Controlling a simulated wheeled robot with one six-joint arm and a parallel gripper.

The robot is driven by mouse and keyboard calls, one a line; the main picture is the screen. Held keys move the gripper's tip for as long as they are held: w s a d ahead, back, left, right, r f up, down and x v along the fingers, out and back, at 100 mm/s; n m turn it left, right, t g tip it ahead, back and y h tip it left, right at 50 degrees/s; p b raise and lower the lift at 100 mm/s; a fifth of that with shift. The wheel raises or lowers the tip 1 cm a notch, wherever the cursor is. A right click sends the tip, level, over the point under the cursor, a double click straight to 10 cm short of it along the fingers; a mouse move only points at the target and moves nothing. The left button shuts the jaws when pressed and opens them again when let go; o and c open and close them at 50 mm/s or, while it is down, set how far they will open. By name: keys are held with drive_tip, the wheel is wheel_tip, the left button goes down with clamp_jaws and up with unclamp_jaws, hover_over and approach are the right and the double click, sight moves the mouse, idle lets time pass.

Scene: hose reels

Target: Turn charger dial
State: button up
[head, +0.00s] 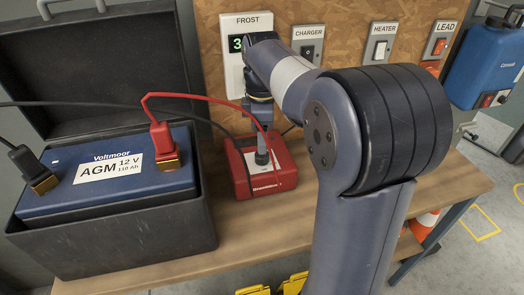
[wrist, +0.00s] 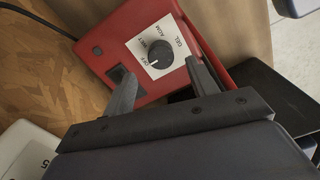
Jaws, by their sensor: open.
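The red charger (head: 240,172) stands on the bench right of the battery, partly hidden by my arm. In the wrist view, the charger (wrist: 105,48) has a white plate (wrist: 172,68) with a black round dial (wrist: 160,52). The plate reads OFF, WET, AGM and GEL. The dial's white mark appears to point at OFF. My gripper (wrist: 160,72) is open, with one finger on each side of the dial in the picture. I cannot tell whether the fingers touch it. The battery (head: 110,195) is labelled AGM 12 V 110 Ah.
A red clamp (head: 163,146) and a black clamp (head: 34,170) sit on the battery, with cables running off. Behind are a FROST display (head: 236,45) and CHARGER (head: 309,50), HEATER (head: 381,45) and LEAD (head: 440,42) switches. A dark case (head: 130,245) surrounds the battery.

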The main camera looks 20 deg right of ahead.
sight(262, 157)
wheel_tip(262, 157, down, 5)
drive_tip(key=shift+s+f, duration=0.1)
idle(0.3)
drive_tip(key=c, duration=1)
drive_tip(key=shift+o, duration=0.2)
